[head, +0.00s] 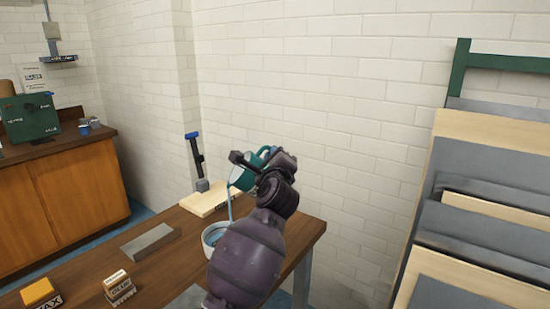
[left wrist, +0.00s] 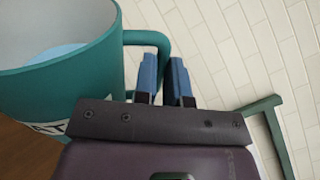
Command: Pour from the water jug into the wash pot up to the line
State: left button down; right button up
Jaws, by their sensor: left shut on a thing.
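The teal water jug (head: 243,178) is held tilted above the table, and a blue stream of water (head: 231,206) runs from it. The stream falls into the white wash pot (head: 212,236) on the table, where blue water shows inside. My purple arm hides part of the pot, and I cannot make out its line. My left gripper (head: 266,156) is shut on the jug's handle. In the left wrist view its blue fingers (left wrist: 164,78) are at the handle, and the jug (left wrist: 75,80) shows pale blue water inside. My right gripper is not in view.
A brick wall stands close behind. A rack of sheets (head: 480,200) stands at the right.

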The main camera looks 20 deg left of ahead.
pick_arm(q)
jog(key=shift+r, duration=0.2)
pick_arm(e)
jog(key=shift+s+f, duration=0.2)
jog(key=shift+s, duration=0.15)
pick_arm(q)
jog(key=shift+a, duration=0.1)
jog(key=shift+s+a+r+n, duration=0.15)
jog(key=shift+a+r+n, duration=0.05)
jog(key=shift+n, duration=0.3)
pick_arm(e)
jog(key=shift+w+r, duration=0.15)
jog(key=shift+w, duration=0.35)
pick_arm(q)
jog(key=shift+r, duration=0.1)
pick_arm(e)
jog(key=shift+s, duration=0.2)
pick_arm(q)
jog(key=shift+s+a+r+n+y, duration=0.1)
jog(key=shift+a+n+y, duration=0.1)
jog(key=shift+n+y, duration=0.1)
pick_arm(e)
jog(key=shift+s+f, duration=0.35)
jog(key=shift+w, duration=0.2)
